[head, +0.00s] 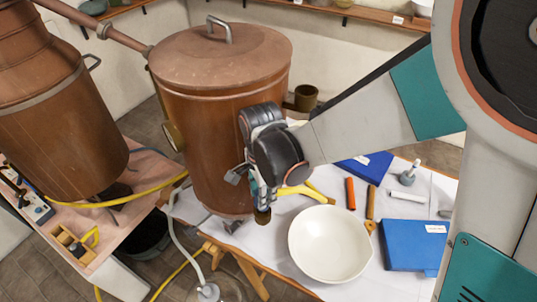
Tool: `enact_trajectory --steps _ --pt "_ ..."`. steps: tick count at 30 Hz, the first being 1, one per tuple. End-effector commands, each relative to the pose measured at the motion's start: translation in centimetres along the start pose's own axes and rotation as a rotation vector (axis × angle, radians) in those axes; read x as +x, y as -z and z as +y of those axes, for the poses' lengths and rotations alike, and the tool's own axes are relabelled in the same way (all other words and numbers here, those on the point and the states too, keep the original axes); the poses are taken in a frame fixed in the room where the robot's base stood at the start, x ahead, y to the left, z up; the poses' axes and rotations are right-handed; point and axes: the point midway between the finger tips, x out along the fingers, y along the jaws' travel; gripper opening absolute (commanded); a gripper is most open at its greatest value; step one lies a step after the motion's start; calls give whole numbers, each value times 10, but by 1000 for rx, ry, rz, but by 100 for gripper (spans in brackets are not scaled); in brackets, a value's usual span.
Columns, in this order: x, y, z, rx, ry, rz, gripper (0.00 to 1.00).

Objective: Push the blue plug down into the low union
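My gripper (260,192) points down in front of the lower right side of the large copper vessel (213,110). Its fingers are small and partly hidden by the wrist, so I cannot tell whether they are open or shut. A bluish patch shows among the fingers; I cannot tell whether it is the blue plug or part of the gripper. A small dark brass fitting (262,216) sits just below the fingertips, near the vessel's foot. It may be the low union. I cannot tell whether it touches the gripper.
A white bowl (330,243) stands right of the gripper. Yellow-handled tool (303,191), orange stick (350,193), blue box (414,244) and a grey-blue stemmed piece (408,174) lie on the white-covered table. A grey hose (178,232) and a second copper vessel (65,125) are at left.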

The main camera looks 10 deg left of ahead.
Motion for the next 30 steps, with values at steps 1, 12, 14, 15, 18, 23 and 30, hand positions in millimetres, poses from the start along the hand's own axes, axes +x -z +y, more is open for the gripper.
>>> enact_trajectory --steps 1,12,14,15,18,23,30 --pt "1 0 0 0 0 0 5" --pt "5 0 0 0 0 0 5" --pt "6 0 0 0 0 0 5" --pt "6 0 0 0 0 0 5" --pt "7 0 0 0 0 0 5" --pt "9 0 0 0 0 0 5" --pt "12 0 0 0 0 0 5"
